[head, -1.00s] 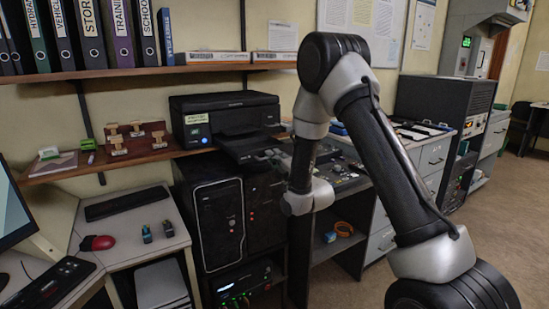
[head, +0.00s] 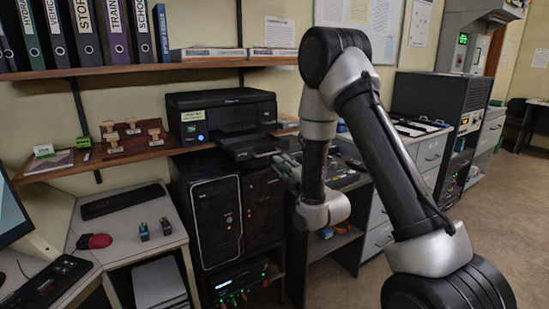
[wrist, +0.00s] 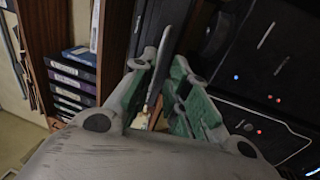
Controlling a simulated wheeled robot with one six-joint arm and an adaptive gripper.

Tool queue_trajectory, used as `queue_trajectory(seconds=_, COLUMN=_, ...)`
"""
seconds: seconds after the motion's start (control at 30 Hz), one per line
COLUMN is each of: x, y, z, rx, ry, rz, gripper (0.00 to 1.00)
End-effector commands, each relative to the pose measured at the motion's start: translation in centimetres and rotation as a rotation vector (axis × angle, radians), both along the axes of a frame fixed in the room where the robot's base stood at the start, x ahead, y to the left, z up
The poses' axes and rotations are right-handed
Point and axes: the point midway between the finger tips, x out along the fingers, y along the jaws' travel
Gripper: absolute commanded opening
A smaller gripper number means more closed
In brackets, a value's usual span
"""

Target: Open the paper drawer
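The black printer (head: 222,112) stands on the wooden shelf. Its dark paper tray (head: 243,146) juts out at the front, towards my arm. My gripper (head: 283,160) is just beyond the tray's front edge, at its right, partly hidden by my arm. In the wrist view my gripper (wrist: 157,95) shows two fingers with green pads, spread apart. A thin grey plate (wrist: 160,68), seen edge-on, lies between the fingertips; it looks like the tray's edge. I cannot tell whether either pad touches it.
Black computer towers (head: 218,215) stand below the printer and show close on the right of the wrist view. A rack of stamps (head: 132,142) is left on the shelf. A control panel (head: 345,172) is to the right. Binders (head: 85,35) fill the upper shelf.

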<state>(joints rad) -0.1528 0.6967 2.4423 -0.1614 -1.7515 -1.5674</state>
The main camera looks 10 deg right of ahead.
Motion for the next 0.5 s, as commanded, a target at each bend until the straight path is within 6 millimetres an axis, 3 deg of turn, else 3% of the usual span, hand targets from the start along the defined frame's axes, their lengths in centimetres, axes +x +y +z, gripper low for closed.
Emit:
queue_trajectory(seconds=0.2, x=-3.4, y=-1.1, z=-0.7, rx=-0.002, ry=0.003, rz=0.000, gripper=0.16)
queue_trajectory(seconds=0.5, x=-4.2, y=-1.4, z=-0.8, rx=0.000, ry=0.000, rz=0.000, gripper=0.16)
